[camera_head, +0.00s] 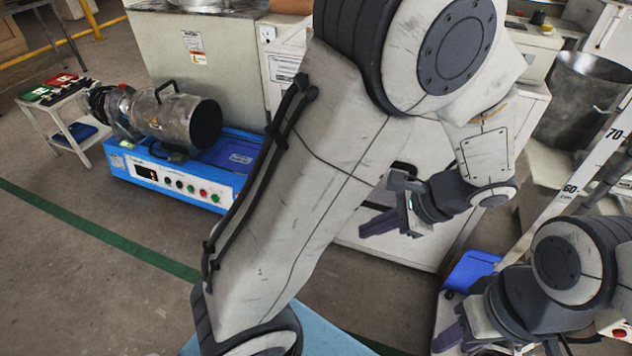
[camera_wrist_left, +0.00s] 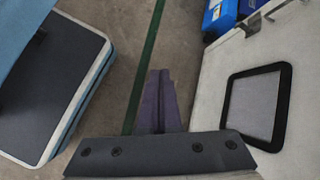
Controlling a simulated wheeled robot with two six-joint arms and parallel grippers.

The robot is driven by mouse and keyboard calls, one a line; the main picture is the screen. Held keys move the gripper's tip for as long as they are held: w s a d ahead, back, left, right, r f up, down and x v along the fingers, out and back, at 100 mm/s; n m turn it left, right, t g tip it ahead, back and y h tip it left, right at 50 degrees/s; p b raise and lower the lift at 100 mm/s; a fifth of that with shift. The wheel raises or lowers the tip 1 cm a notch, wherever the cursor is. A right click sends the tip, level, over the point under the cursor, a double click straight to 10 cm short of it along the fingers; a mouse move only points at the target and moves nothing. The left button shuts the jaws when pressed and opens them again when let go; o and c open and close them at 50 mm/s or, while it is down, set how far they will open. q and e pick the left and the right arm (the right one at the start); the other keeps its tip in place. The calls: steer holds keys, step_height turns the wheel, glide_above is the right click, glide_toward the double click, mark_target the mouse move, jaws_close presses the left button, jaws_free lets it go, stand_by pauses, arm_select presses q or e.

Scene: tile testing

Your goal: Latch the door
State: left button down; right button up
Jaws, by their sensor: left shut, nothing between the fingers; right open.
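In the left wrist view, a white panel with a black-framed window (camera_wrist_left: 255,105) fills the right side; it looks like the door. A small metal fitting (camera_wrist_left: 258,20) sticks out near its top edge; I cannot tell whether it is the latch. My left gripper (camera_head: 378,222) has its purple fingers closed together and empty. It is beside the white cabinet front (camera_head: 420,251) in the head view, and in the left wrist view its fingers (camera_wrist_left: 155,100) are apart from the panel. My right gripper (camera_head: 450,336) is low at the right, open and partly cut off. My left arm hides much of the cabinet.
A blue machine (camera_head: 175,180) with a metal cylinder stands on the floor at left, beside a small side table (camera_head: 60,115). A metal bin (camera_head: 580,95) and a slanted measuring scale (camera_head: 570,185) are at right. Open floor with a green line (camera_head: 100,232) lies at left.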

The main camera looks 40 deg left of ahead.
arm_select(q)
steer(key=w+a+f+m+t+y+b, duration=0.1)
steer(key=w+a+f+m+y+b, duration=0.1)
steer(key=w+a+f+y, duration=0.3)
steer(key=w+a+f+m+t+y+b, duration=0.1)
steer(key=w+a+f+m+y+b, duration=0.1)
steer(key=w+a+f+m+y, duration=0.3)
steer(key=w+a+f, duration=0.4)
steer(key=w+f, duration=0.1)
steer(key=f, duration=0.3)
steer(key=shift+a+f+m+t+y+b, duration=0.15)
steer(key=shift+f+m+t+y+b, duration=0.15)
steer(key=shift+f+b, duration=0.1)
steer(key=a+b, duration=0.6)
steer(key=a, duration=0.8)
steer(key=shift+w, duration=0.2)
